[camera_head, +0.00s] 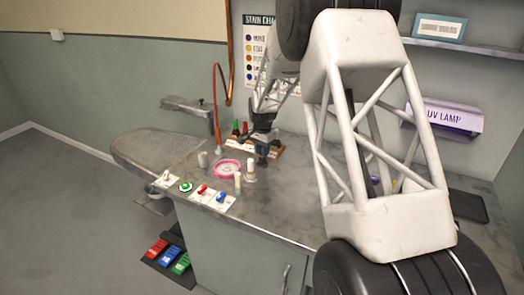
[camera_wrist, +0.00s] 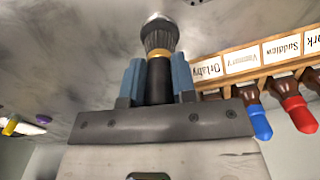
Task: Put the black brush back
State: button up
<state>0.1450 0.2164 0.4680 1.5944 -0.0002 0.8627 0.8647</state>
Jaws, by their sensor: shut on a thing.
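The black brush (camera_wrist: 159,70), with a dark handle, a gold band and dark bristles with a pale tip, is upright in the wrist view. My gripper (camera_wrist: 158,80) is shut on its handle, one blue-grey finger on each side. In the head view my gripper (camera_head: 263,138) is over the worktop beside the wooden rack (camera_head: 268,153). The rack also shows in the wrist view (camera_wrist: 235,78), to the right of the brush, with white labels. The brush is apart from the rack.
A pink-rimmed dish (camera_head: 228,169) lies on the worktop (camera_head: 270,208) near a white bottle (camera_head: 250,172). Switches, including a green button (camera_head: 186,187), line the front edge. A red flexible hose (camera_head: 215,95) rises behind. My arm hides much of the right side.

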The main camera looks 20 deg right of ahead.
jog(key=shift+f, duration=0.7)
dwell(0.9)
jog(key=o, duration=1.3)
jog(key=shift+r, duration=0.25)
jog(key=shift+r, duration=3.5)
